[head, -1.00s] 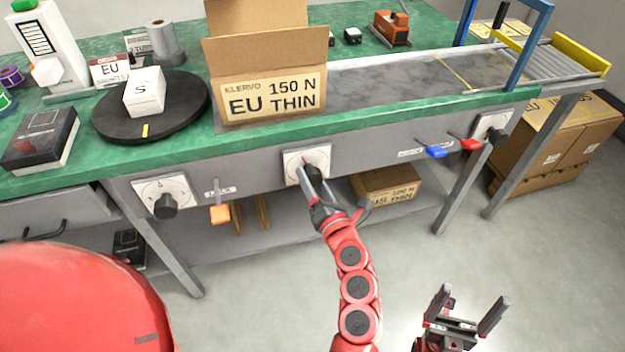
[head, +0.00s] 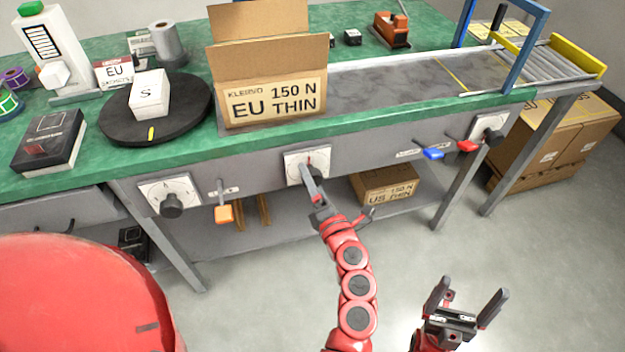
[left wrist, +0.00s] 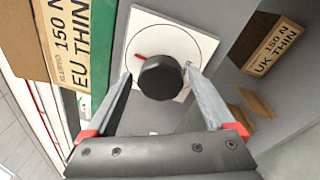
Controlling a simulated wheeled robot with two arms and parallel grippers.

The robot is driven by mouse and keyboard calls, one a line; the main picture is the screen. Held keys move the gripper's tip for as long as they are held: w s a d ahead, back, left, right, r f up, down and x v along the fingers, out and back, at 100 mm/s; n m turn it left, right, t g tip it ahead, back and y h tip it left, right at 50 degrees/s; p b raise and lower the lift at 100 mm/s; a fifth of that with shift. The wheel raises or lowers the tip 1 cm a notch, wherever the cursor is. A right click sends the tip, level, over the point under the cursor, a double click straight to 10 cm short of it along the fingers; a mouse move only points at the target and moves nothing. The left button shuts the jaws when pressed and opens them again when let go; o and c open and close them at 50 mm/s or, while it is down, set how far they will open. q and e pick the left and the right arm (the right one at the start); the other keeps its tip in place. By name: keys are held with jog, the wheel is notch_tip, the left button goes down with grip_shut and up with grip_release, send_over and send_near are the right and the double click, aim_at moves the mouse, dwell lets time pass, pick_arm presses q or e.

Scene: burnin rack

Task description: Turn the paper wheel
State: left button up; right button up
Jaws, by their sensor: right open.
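Three dials with white square faces sit on the bench's front panel; none shows a readable label naming it the paper wheel. My left gripper (head: 314,188) is at the middle dial (head: 293,160). In the left wrist view this dial has a black round knob (left wrist: 160,77) and a red pointer (left wrist: 141,57) toward the upper left. The gripper's fingers are spread on either side of the knob, with small gaps seeming to show. In the head view the gripper mostly hides this knob. My right gripper (head: 465,305) is open and empty over the floor, at lower right.
The left dial (head: 155,190) and right dial (head: 487,125) flank the middle one. An orange lever (head: 224,214), blue lever (head: 433,154) and red lever (head: 468,146) stick out. An open carton (head: 262,105) and black turntable (head: 190,112) stand on the green bench.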

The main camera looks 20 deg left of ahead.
pick_arm(q)
jog(key=r+p+v, duration=0.1)
jog(key=v, duration=1.6)
jog(key=shift+s+f, duration=0.2)
jog(key=shift+f, duration=0.3)
